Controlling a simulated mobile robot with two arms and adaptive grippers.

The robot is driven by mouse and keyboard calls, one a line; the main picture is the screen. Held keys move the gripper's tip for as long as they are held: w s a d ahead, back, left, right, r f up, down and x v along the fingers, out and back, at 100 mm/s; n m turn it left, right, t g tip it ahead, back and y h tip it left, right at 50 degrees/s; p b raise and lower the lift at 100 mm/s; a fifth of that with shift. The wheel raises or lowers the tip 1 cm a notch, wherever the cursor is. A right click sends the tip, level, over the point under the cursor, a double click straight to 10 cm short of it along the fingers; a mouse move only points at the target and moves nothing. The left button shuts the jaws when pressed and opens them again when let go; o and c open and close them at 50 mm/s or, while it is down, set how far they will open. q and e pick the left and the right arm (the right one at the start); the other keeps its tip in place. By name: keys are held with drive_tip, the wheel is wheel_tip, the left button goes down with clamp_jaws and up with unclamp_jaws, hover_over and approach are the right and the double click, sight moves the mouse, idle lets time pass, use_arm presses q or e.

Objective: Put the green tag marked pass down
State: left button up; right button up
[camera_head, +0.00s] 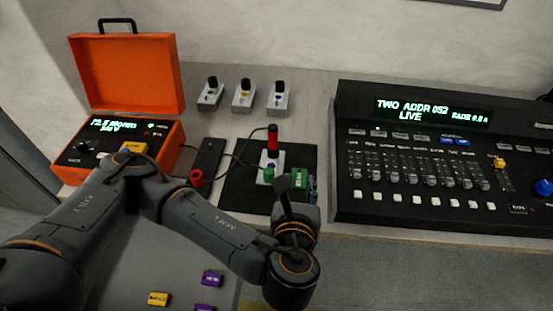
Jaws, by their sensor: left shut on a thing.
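The green tag (299,178) shows at the right side of the black mat (240,203), right at the end of my left arm. My left gripper (296,193) is shut on this tag, and my wrist hides the fingers in part. The print on the tag is too small to read. I cannot tell whether the tag touches the mat. My right gripper is not in view.
A grey block with a red-and-black upright part (273,140) and a green cylinder (268,174) stand close left of the tag. A mixing desk (430,218) is close on the right. An open orange case (127,75) stands left. Purple (211,279) and yellow (158,298) tags lie below.

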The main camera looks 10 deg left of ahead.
use_arm(q)
drive_tip(key=f+x, duration=0.1)
drive_tip(key=x, duration=0.4)
drive_tip(key=f+x, duration=0.1)
drive_tip(key=x, duration=0.4)
drive_tip(key=s+f+x, duration=0.1)
drive_tip(key=x, duration=0.4)
drive_tip(key=shift+d, duration=0.2)
drive_tip(key=f, duration=0.1)
drive_tip(key=w+f, duration=0.1)
drive_tip(key=f, duration=0.1)
drive_tip(key=shift+f, duration=0.6)
drive_tip(key=shift+f, duration=0.15)
drive_tip(key=o, duration=0.6)
